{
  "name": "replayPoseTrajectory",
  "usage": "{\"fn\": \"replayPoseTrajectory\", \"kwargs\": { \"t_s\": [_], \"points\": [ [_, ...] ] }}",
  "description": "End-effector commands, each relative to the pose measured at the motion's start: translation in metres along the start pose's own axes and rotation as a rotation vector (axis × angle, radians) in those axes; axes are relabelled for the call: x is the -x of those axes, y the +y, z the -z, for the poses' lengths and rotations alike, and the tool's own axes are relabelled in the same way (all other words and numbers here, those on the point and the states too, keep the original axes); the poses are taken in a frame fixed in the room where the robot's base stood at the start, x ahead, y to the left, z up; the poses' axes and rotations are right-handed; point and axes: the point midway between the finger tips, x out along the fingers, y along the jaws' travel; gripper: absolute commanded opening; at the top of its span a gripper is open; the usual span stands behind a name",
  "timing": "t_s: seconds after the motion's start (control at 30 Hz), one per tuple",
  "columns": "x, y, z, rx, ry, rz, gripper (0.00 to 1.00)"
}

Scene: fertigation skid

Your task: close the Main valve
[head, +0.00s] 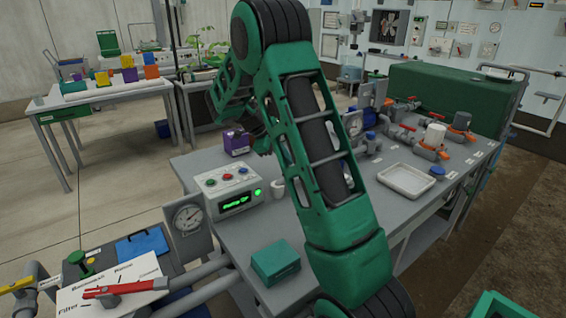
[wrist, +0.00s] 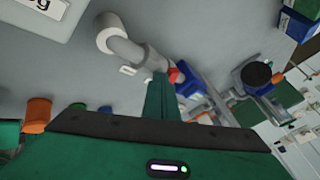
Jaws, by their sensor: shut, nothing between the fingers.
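No label reading Main is legible, so I cannot tell which valve is the Main valve. Several valves stand on the grey bench in the head view, among them a red-handled valve (head: 407,128) and an orange-handled valve (head: 432,151) on grey pipework. At the front left, a red lever (head: 118,288) lies over a white label plate, and a yellow lever (head: 17,284) is beside it. My gripper (wrist: 163,82) is shut and empty in the wrist view. A small red part (wrist: 173,75) and a blue part (wrist: 187,80) show by its fingertips; contact is unclear. My arm mostly hides the gripper in the head view.
On the bench are a control box with a green display (head: 230,195), a gauge (head: 188,218), a white tray (head: 406,180), a teal box (head: 275,262) and a purple box (head: 237,142). A grey pipe elbow (wrist: 125,45) is near the fingers.

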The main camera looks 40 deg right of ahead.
Motion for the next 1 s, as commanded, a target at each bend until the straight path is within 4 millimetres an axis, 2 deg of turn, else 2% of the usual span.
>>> {"fn": "replayPoseTrajectory", "kwargs": {
  "t_s": [0.5, 1.0],
  "points": [
    [-0.005, -0.017, -0.008, -0.317, 0.169, -0.169, 0.00],
    [-0.006, -0.021, -0.008, -0.308, 0.165, -0.165, 0.00]
  ]
}}
